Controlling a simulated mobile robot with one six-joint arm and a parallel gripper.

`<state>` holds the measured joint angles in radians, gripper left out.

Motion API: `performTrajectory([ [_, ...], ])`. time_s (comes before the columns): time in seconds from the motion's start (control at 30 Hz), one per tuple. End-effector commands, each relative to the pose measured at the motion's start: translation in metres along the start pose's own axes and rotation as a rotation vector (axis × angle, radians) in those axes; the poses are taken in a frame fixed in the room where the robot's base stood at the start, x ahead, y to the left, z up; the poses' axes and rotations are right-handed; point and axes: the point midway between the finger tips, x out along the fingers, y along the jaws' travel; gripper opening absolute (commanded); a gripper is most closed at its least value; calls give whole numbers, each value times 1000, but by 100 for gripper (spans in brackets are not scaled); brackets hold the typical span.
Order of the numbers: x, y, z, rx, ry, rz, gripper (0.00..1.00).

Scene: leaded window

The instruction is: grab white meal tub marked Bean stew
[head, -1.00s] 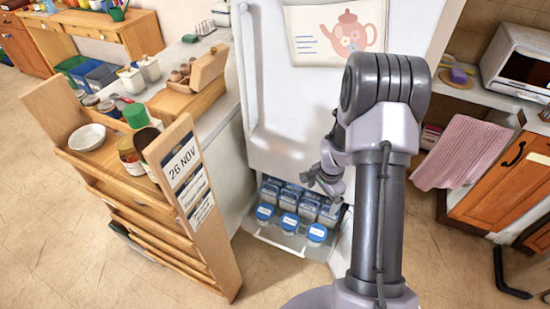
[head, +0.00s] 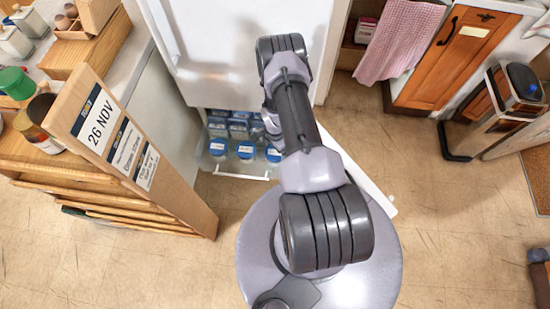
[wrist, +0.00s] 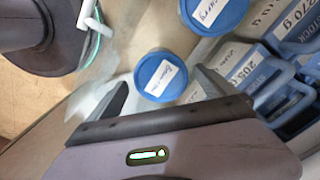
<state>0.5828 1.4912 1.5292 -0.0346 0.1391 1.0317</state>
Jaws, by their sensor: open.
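A tub with a round blue lid (wrist: 160,76) lies between my fingertips in the wrist view. Its white label has small handwriting that seems to start with "Bean"; the rest is hard to read. My gripper (wrist: 161,84) is open, with one finger on each side of that lid. I cannot tell whether the fingers touch it. A second blue-lidded tub (wrist: 226,18) sits just beyond, its label apparently "Curry". In the head view, several blue-lidded tubs stand in the open low drawer (head: 240,176). My arm hides part of the drawer and the gripper's jaws there.
A white fridge front (head: 240,55) rises above the drawer. A wooden rack (head: 125,140) stands to the left. Open floor (head: 460,230) lies to the right.

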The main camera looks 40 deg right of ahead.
Motion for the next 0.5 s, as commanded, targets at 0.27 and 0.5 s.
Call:
performTrajectory([
  [0.27, 35, 0, -2, 0, 0, 0, 95],
  [0.5, 34, 0, -2, 0, 0, 0, 64],
])
